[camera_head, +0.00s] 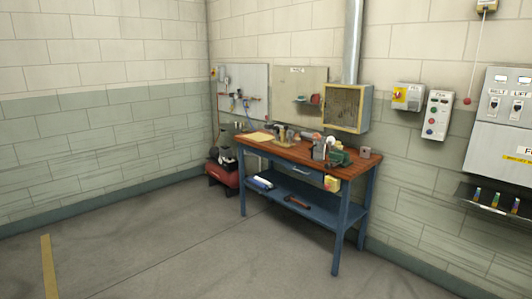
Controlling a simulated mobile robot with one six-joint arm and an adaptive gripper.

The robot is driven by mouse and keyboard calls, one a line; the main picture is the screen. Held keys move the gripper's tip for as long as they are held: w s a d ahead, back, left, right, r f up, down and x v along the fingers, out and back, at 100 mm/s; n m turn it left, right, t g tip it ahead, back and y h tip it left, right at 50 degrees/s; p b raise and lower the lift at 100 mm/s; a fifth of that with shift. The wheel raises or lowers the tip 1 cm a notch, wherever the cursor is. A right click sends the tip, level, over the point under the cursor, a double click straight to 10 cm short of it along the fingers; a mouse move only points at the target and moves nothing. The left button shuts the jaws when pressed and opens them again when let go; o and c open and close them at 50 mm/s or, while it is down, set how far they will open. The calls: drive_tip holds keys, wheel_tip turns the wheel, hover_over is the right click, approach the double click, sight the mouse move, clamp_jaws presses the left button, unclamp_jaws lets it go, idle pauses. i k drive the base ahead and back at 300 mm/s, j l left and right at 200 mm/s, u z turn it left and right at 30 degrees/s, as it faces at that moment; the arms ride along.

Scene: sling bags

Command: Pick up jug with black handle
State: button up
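I cannot make out a jug with a black handle for certain. The wooden-topped blue workbench (270,152) in the middle carries several small items. A grey, upright item (320,149) stands on its right half, too small to tell whether it is a jug. A green, machine-like thing (338,158) sits just right of it. My gripper is not in view.
A red compressor-like machine (223,177) stands on the floor left of the bench. The bench has a blue lower shelf (315,211) with a few items. Control boxes (437,115) hang on the right wall. The floor (150,245) in front is clear.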

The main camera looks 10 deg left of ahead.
sight(318, 149)
drive_tip(key=i+u, duration=0.15)
drive_tip(key=i, duration=0.45)
drive_tip(key=i+l+u, duration=0.1)
drive_tip(key=i, duration=0.5)
drive_tip(key=i+l+u, duration=0.15)
drive_tip(key=i, duration=0.4)
drive_tip(key=i+l+u, duration=0.15)
drive_tip(key=i, duration=0.45)
drive_tip(key=i+l+u, duration=0.1)
drive_tip(key=i+l, duration=0.25)
drive_tip(key=i, duration=0.2)
drive_tip(key=i+l+u, duration=0.15)
drive_tip(key=i+l, duration=0.2)
drive_tip(key=i, duration=0.2)
drive_tip(key=i+l+u, duration=0.15)
drive_tip(key=i+l, duration=0.2)
drive_tip(key=i, duration=0.2)
